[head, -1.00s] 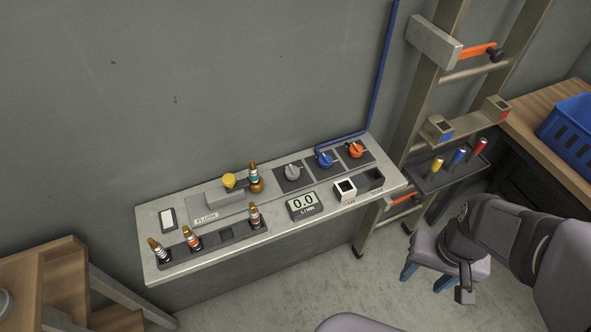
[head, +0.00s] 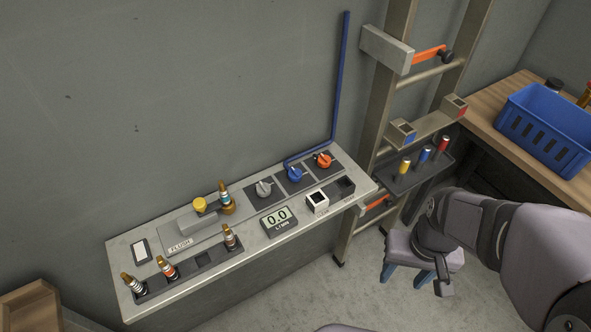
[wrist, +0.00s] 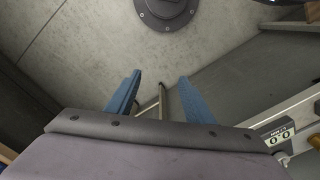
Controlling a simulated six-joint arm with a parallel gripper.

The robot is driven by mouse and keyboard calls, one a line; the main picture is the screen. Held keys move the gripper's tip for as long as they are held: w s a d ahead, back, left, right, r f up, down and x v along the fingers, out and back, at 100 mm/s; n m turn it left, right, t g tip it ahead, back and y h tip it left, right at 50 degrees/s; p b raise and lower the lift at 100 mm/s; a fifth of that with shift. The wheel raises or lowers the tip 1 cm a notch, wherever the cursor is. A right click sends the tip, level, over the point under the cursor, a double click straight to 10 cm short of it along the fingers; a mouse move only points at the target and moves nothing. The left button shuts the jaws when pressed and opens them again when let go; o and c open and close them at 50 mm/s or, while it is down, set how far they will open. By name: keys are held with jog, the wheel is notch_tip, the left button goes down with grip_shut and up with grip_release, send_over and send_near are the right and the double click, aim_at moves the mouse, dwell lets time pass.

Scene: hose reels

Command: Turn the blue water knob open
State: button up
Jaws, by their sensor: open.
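The blue water knob (head: 294,174) sits on a dark square plate on the grey panel (head: 190,285), between a grey knob (head: 264,188) and an orange knob (head: 324,160). A blue pipe (head: 341,80) runs down the wall to behind it. My gripper (head: 407,273) hangs low over the floor, right of the panel and well apart from the knob. In the wrist view my gripper (wrist: 155,97) has its two blue fingers spread with nothing between them. The blue knob is not in the wrist view.
The panel also bears a display (head: 279,219) reading 0.0, a yellow knob (head: 200,204) and several brass nozzles (head: 165,267). A ladder-like rack (head: 385,110) and a tray of coloured handles (head: 420,172) stand between panel and bench. A blue basket (head: 545,130) is on the bench.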

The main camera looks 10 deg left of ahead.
jog(key=w+a+r+n+y+p, duration=0.1)
jog(key=w+a+r+n, duration=0.3)
jog(key=w, duration=0.5)
jog(key=n+g+y+p, duration=0.1)
jog(key=n+y+p, duration=0.15)
jog(key=n, duration=1.35)
send_near(296, 171)
jog(key=f, duration=0.2)
jog(key=shift+y, duration=0.45)
jog(key=shift+p+x, duration=1.15)
jog(key=shift+x, duration=2.35)
jog(key=shift+s, duration=0.15)
jog(key=c, duration=1)
